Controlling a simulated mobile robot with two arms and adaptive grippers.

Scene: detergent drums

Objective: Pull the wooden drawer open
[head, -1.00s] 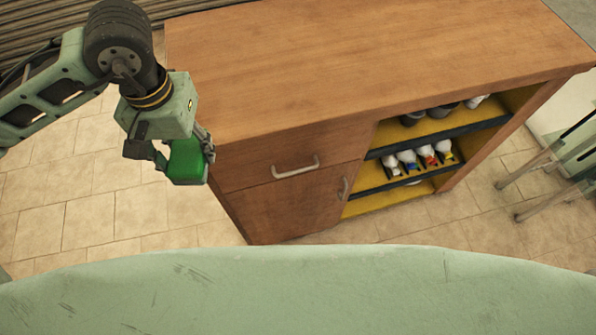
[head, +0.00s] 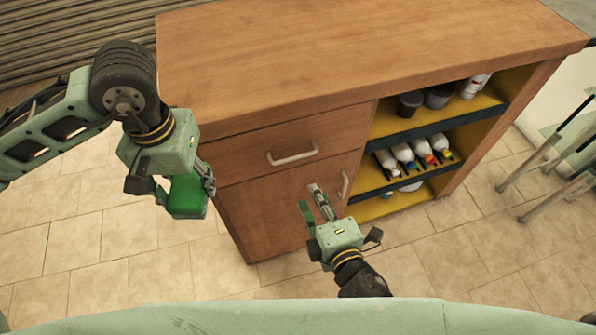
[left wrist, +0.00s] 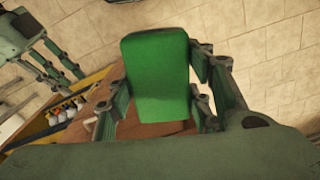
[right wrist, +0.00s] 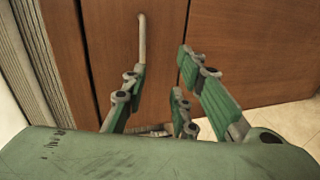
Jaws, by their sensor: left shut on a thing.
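The wooden drawer (head: 240,154) is the upper front at the left of the cabinet and looks shut. Its grey bar handle (head: 293,154) is bare in the head view. My left gripper (head: 186,190) is shut on a green block-like thing (left wrist: 158,75), left of the drawer and apart from the cabinet. My right gripper (head: 313,203) is open and empty, below the drawer handle and in front of the lower door. In the right wrist view a bar handle (right wrist: 141,40) shows beyond one finger; I cannot tell which handle it is.
The lower door (head: 260,215) has its own upright handle (head: 344,184) close to my right gripper. Open yellow shelves (head: 400,125) at the right hold bottles (head: 405,155) and dark cups. The cabinet top (head: 350,50) is bare. Tiled floor (head: 100,235) is free at the left.

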